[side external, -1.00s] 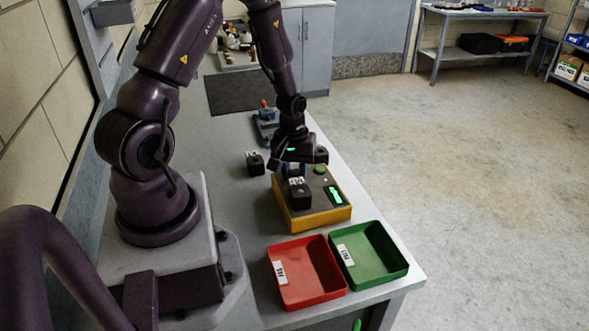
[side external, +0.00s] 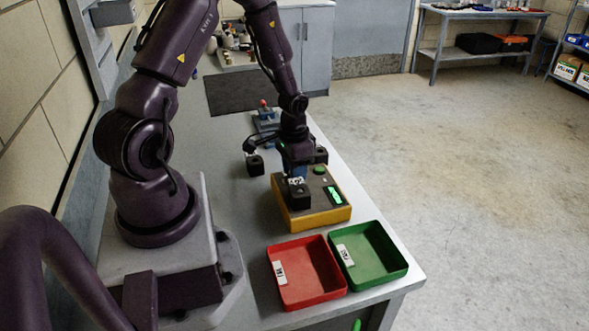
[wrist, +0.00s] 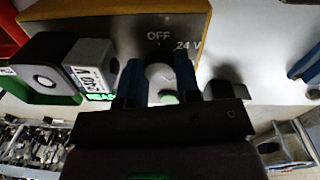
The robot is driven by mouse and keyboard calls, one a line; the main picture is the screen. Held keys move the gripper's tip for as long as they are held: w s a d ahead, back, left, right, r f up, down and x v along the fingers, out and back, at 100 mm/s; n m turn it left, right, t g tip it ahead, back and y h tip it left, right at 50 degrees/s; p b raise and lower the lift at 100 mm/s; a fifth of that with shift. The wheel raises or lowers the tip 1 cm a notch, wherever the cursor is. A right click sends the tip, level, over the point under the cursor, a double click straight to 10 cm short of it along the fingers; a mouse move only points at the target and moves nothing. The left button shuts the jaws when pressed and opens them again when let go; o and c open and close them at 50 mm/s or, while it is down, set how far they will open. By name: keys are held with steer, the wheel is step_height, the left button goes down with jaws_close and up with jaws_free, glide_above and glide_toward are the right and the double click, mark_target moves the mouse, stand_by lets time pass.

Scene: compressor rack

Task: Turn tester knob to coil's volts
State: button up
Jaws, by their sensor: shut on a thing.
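The tester (side external: 312,212) is a yellow box with a grey top, a green button (side external: 320,170) and a lit green display (side external: 334,195). A black coil block (side external: 300,197) with a white label sits on its front left. In the wrist view the coil's label (wrist: 88,82) is rotated and hard to read. My gripper (side external: 294,170) points down over the tester's rear left. In the wrist view its two blue fingers are shut on the pale round knob (wrist: 160,76). The marks OFF (wrist: 158,36) and 24 V (wrist: 188,46) show by the knob; other marks are hidden.
A red tray (side external: 322,292) and a green tray (side external: 396,255) stand in front of the tester. Another black block (side external: 255,165) lies left of it, and one (side external: 321,155) behind it. A blue-grey fixture with a red knob (side external: 264,104) stands farther back.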

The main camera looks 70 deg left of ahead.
steer(key=shift+m, duration=1.2)
steer(key=o, duration=0.9)
steer(key=shift+o, duration=0.2)
steer(key=shift+a+r, duration=0.15)
steer(key=shift+r, duration=3.9)
